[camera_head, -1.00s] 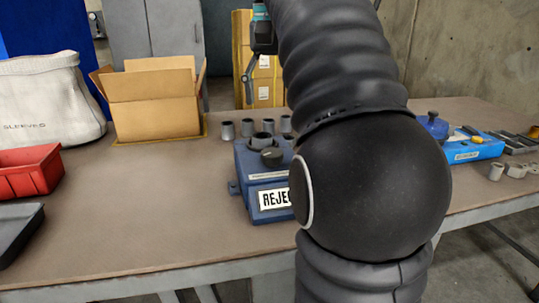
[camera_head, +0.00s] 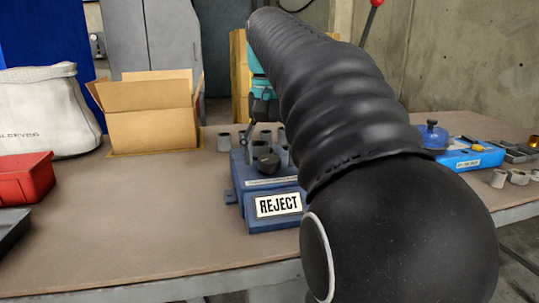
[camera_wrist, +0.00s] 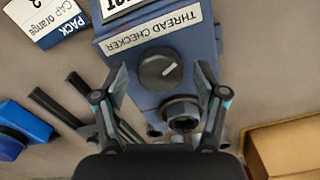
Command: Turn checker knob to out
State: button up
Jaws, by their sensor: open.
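The blue thread checker (camera_head: 240,180) stands on the bench in the head view, with a REJECT plate (camera_head: 278,205) on its front. Its dark round knob (camera_head: 266,164) is on top. In the wrist view the knob (camera_wrist: 158,72) shows a short white pointer line, tilted toward the upper right. A THREAD CHECKER label (camera_wrist: 155,27) and a dark-rimmed round socket (camera_wrist: 182,113) flank it. My gripper (camera_wrist: 162,72) is open and empty, one finger on each side of the knob in the picture. I cannot tell whether it touches. In the head view my arm hides part of the checker.
Several grey sleeves (camera_head: 224,142) stand behind the checker. An open cardboard box (camera_head: 150,130), a white bag (camera_head: 45,110) and a red bin (camera_head: 25,180) are to the left. A blue fixture (camera_head: 468,158) and loose grey parts lie right. A card (camera_wrist: 48,20) lies near the checker.

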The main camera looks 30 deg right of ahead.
jog(key=c, duration=1.1)
jog(key=shift+c, duration=0.2)
jog(key=shift+r+n+p, duration=0.1)
jog(key=shift+n+p, duration=0.2)
jog(key=shift+r+n+p, duration=0.1)
jog(key=shift+n+p, duration=0.75)
jog(key=shift+n, duration=0.05)
jog(key=n+p, duration=0.2)
jog(key=n, duration=0.1)
jog(key=shift+n+p, duration=0.3)
jog(key=n+p, duration=0.1)
jog(key=n, duration=0.2)
jog(key=shift+f+n+p, duration=0.2)
jog(key=shift+n+p, duration=0.15)
jog(key=shift+n, duration=1.55)
